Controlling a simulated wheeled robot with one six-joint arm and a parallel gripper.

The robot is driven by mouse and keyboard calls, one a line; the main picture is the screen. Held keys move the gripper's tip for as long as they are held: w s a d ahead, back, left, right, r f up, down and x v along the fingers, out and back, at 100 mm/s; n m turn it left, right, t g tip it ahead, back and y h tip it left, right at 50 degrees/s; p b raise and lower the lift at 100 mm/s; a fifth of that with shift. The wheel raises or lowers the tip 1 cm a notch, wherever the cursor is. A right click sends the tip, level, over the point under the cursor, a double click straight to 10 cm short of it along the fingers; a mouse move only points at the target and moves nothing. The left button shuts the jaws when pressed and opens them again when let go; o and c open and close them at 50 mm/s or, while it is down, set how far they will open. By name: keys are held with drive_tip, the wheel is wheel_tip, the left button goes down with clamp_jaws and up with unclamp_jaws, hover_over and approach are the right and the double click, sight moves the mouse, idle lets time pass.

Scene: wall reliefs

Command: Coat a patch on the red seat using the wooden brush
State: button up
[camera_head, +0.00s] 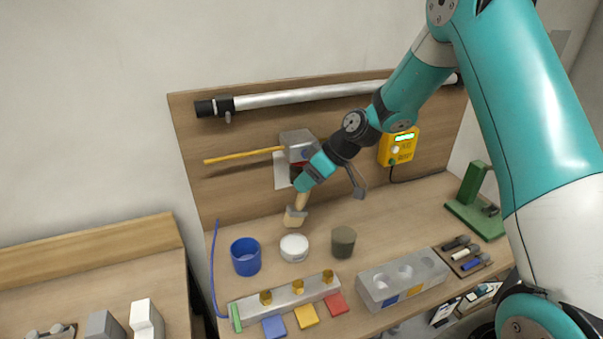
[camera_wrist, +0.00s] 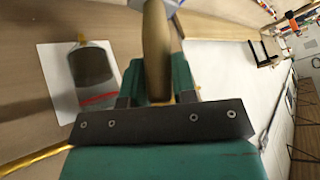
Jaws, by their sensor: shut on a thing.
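My gripper (camera_head: 304,184) is shut on the wooden brush (camera_head: 301,200). The brush hangs down in front of the back panel, with its pale wide head above and a little behind a white round tub (camera_head: 294,247). In the wrist view the brush handle (camera_wrist: 157,50) runs between my teal fingers (camera_wrist: 157,92), with its far end cut off at the top. A flat red square (camera_head: 338,304) lies at the bench front; I cannot tell whether it is the red seat. A grey fixture on the panel shows a thin red band (camera_wrist: 98,99), partly hidden by my gripper in the head view.
A blue cup (camera_head: 245,256) and dark pot (camera_head: 343,241) flank the tub. A metal bar (camera_head: 284,301) with brass fittings and a grey holed block (camera_head: 403,278) stand in front. A yellow rod (camera_head: 240,156) sticks out left on the panel. A yellow meter (camera_head: 398,147) hangs right.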

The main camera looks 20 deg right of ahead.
sight(304, 207)
drive_tip(key=shift+d+f+b, duration=0.1)
drive_tip(key=shift+f+b, duration=1.45)
drive_tip(key=shift+f, duration=1.4)
drive_tip(key=shift+s+f+b, duration=0.1)
drive_tip(key=shift+f+b, duration=0.45)
drive_tip(key=shift+b, duration=0.05)
drive_tip(key=shift+r, duration=0.1)
drive_tip(key=shift+r+p, duration=2.05)
drive_tip(key=shift+r, duration=1.45)
